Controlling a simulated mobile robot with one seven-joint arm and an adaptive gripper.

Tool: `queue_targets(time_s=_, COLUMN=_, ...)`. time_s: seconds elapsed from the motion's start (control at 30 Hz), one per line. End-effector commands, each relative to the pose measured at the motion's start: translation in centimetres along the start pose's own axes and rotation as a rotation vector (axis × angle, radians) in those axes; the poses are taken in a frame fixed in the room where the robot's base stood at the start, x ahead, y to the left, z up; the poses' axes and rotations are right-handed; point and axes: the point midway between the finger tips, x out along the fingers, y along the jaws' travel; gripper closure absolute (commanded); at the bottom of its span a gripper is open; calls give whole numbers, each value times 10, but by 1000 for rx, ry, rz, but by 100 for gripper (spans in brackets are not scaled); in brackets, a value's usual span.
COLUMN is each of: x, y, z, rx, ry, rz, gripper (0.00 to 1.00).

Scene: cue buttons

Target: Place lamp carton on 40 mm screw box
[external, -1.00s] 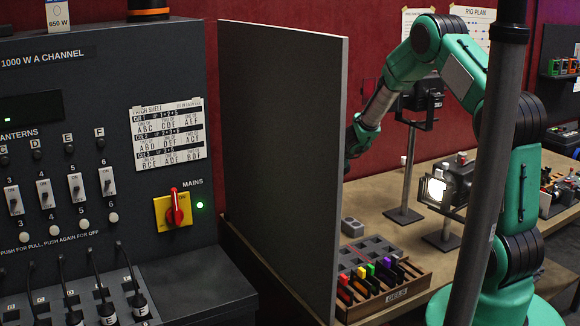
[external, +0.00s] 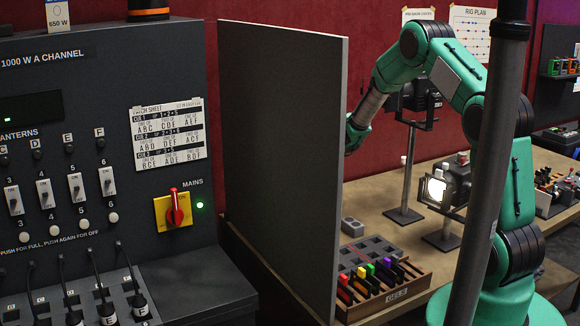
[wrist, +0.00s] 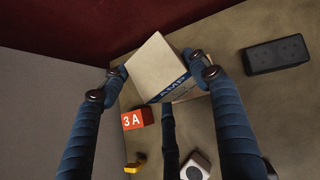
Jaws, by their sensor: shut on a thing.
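In the wrist view my gripper (wrist: 152,80) is shut on a pale carton (wrist: 155,66) with a blue printed band, which I take to be the lamp carton. The fingers press on its left and right sides, and it looks tilted in the picture. A tan surface shows just beyond the band; I cannot tell whether it is the carton's side or a box beneath. I cannot make out the 40 mm screw box for certain. In the external view the grey panel hides my gripper and the carton.
In the wrist view a red "3 A" block (wrist: 136,119) lies close left of the carton. A black block (wrist: 277,54) lies to the right. A white piece with a dark round top (wrist: 196,167) and a yellow object (wrist: 135,161) are nearer.

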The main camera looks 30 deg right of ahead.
Motion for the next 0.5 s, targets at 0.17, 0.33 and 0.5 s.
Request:
queue_targets(time_s=0.17, x=15, y=0, z=-16, rx=2, ry=1, rz=0, gripper=66)
queue_targets(time_s=0.33, x=21, y=0, z=-21, rx=0, ry=0, rz=0, gripper=66)
queue_targets(time_s=0.5, x=21, y=0, z=-21, rx=0, ry=0, rz=0, gripper=66)
